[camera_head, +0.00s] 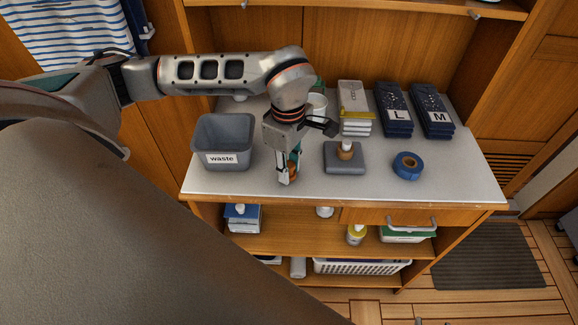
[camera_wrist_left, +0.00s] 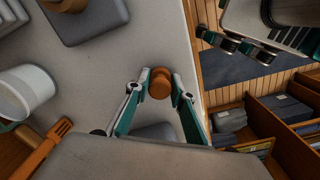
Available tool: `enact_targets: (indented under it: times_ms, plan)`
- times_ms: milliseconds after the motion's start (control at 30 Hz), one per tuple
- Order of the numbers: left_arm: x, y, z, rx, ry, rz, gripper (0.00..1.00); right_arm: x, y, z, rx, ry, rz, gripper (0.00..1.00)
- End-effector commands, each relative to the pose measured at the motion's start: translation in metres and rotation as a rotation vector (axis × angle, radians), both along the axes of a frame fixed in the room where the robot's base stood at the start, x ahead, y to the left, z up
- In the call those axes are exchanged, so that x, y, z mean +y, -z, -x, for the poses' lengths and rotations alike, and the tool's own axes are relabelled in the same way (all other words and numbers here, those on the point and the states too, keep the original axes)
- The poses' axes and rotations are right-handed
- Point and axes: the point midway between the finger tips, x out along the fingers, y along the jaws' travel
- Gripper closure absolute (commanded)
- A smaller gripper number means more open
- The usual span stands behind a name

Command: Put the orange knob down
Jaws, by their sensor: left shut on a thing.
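My left gripper (camera_head: 288,178) points down over the front part of the grey counter (camera_head: 240,187), right of the waste bin. It is shut on the orange knob (camera_head: 294,171), which is partly hidden by the fingers in the head view. In the left wrist view the orange knob (camera_wrist_left: 160,83) sits between the two fingertips, near the counter's edge. I cannot tell whether it touches the counter. What looks like my right gripper (camera_wrist_left: 245,42) shows at the top right of the left wrist view, beyond the counter edge; its opening is unclear.
A grey waste bin (camera_head: 222,143) stands left of the gripper. A grey block (camera_head: 345,165) with a brown-and-white piece on top and blue tape (camera_head: 407,166) are to the right. Dark packs marked L (camera_head: 396,112) and M (camera_head: 434,112) stand behind. The counter's right front is clear.

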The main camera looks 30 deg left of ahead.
Motion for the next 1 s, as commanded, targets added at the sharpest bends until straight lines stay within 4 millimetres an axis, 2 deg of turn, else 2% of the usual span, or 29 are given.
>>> enact_targets:
  times_ms: [367, 400, 433, 800, 1000]
  plan:
    - [0.000, 0.004, 0.000, 0.000, 0.000, 0.000, 0.97, 0.000, 0.003, 0.000, 0.000, -0.001, 0.000, 0.60]
    - [0.000, 0.003, 0.000, 0.000, 0.000, 0.000, 0.67, 0.000, 0.002, 0.000, 0.000, -0.001, 0.000, 0.60]
    - [0.000, 0.003, 0.000, 0.000, 0.000, 0.000, 0.60, 0.000, 0.002, 0.000, 0.000, -0.001, 0.000, 0.60]
    - [0.000, 0.001, 0.000, -0.001, 0.000, 0.000, 0.60, 0.000, 0.000, 0.000, 0.000, -0.001, 0.000, 0.60]
    - [0.000, -0.020, -0.002, -0.006, -0.001, -0.001, 0.60, 0.000, 0.001, 0.000, 0.000, -0.001, 0.000, 0.60]
